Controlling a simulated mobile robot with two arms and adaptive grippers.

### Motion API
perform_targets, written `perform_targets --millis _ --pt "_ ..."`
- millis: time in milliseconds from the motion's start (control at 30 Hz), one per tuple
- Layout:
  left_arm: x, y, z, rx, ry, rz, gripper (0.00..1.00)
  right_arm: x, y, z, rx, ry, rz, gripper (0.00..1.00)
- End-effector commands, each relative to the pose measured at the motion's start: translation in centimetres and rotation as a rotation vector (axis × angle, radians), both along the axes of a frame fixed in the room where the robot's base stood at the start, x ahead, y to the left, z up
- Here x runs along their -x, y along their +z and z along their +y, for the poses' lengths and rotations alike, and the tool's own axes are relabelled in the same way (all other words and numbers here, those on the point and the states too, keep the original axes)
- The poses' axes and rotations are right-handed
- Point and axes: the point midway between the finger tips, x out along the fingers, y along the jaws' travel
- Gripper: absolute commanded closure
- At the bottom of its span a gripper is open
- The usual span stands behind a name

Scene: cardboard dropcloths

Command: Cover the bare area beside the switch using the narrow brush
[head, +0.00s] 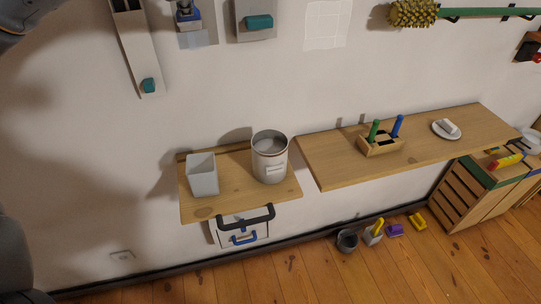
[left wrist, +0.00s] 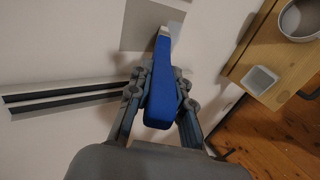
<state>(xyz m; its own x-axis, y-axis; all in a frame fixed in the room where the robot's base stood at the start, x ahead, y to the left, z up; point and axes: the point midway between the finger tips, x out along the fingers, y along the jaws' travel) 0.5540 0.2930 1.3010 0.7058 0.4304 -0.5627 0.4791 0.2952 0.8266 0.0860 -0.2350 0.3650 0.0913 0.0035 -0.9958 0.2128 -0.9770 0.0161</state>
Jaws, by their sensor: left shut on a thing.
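In the left wrist view my left gripper (left wrist: 160,78) is shut on the blue handle of a brush (left wrist: 161,98). The brush's pale metal end points at a flat grey patch (left wrist: 142,28) on the wall; I cannot tell whether it touches. In the head view a grey-blue patch (head: 197,39) is on the wall below a small grey and blue fixture (head: 187,12). I cannot tell for sure which fitting is the switch. Panels with teal handles (head: 148,86) (head: 259,22) flank it. My right gripper is not in view.
A paint can (head: 270,160) and a white tub (head: 202,176) stand on the left wooden shelf (head: 230,203). A toolbox (head: 240,233) is below it. The right shelf (head: 335,173) holds a wooden holder (head: 381,147) and a white dish (head: 446,129). Small items stand on the floor.

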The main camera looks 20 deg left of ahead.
Motion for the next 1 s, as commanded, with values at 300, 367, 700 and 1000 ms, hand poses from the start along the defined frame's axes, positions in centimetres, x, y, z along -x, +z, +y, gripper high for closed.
perform_targets --millis 300,367,700,1000 --pt "0.0 2.6 0.0 0.000 0.000 0.000 1.00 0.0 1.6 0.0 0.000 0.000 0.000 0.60" --pt "0.0 3.5 0.0 0.000 0.000 0.000 1.00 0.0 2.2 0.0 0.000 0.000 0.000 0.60" --pt "-0.2 8.5 0.1 0.000 0.001 -0.001 1.00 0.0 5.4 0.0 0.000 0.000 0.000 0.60" --pt "0.8 8.5 -0.5 -0.001 -0.001 -0.001 1.00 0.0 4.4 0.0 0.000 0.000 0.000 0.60"
